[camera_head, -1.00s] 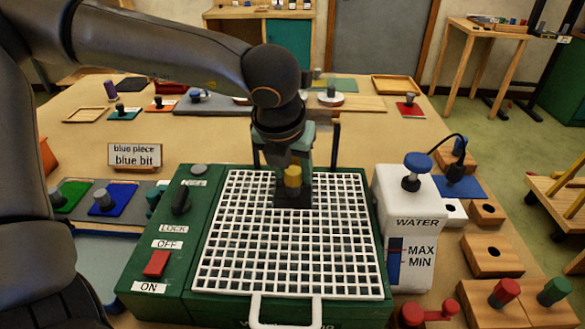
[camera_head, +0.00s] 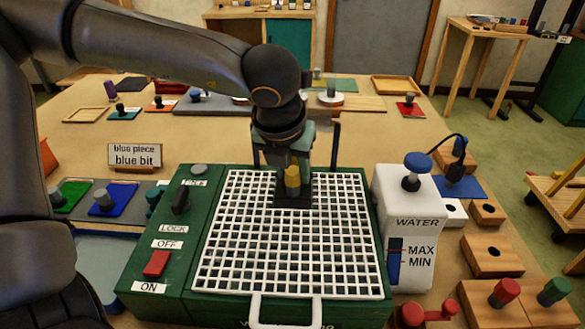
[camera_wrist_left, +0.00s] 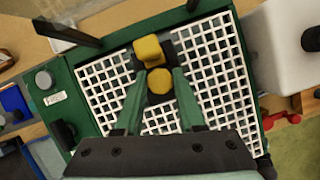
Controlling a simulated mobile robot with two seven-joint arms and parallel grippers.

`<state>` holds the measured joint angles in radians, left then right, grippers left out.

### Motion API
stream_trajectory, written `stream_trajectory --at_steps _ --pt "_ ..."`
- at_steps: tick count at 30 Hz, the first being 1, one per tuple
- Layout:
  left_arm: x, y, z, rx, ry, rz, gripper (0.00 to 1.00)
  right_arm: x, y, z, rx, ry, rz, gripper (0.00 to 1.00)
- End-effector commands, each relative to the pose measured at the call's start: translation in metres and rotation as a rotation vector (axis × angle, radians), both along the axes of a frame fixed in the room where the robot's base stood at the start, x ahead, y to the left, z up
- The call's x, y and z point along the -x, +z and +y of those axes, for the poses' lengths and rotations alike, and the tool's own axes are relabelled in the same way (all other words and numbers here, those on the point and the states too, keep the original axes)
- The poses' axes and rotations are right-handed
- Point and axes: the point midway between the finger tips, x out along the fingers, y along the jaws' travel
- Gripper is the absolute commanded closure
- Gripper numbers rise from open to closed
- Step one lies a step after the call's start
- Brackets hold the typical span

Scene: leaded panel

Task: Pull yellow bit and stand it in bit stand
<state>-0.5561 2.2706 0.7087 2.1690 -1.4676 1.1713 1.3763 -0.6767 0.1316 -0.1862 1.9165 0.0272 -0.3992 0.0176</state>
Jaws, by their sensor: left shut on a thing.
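The yellow bit (camera_head: 292,182) is at the dark opening in the white grid top of the green grinder (camera_head: 335,312). My left gripper (camera_head: 293,172) reaches down over the far part of the grid and is shut on the yellow bit. In the left wrist view, a round yellow part (camera_wrist_left: 159,82) lies between the green fingers, with a yellow block (camera_wrist_left: 150,50) just beyond their tips. I cannot tell whether the bit's lower end is clear of the opening. Wooden blocks with holes, such as one at the right (camera_head: 492,256), may include the bit stand. My right gripper is out of view.
The white water tank (camera_head: 408,270) with a blue knob stands against the grinder's right side. A card (camera_head: 135,155) reads "blue piece blue bit". A red switch (camera_head: 157,263) and a lock knob (camera_head: 180,201) are on the grinder's left. Red and green knobs stand front right.

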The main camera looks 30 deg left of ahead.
Motion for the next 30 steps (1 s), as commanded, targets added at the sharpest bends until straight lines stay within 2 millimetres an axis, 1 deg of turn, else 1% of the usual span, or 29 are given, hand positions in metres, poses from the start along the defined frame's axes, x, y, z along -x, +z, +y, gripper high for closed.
stream_trajectory --at_steps 13,30 --pt "-0.0003 0.0016 0.0 0.0 0.0 -0.001 1.0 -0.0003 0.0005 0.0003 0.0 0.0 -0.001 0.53" --pt "-0.0004 0.0085 0.0001 -0.001 0.0 -0.002 1.0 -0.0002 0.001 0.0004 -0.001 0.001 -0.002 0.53"
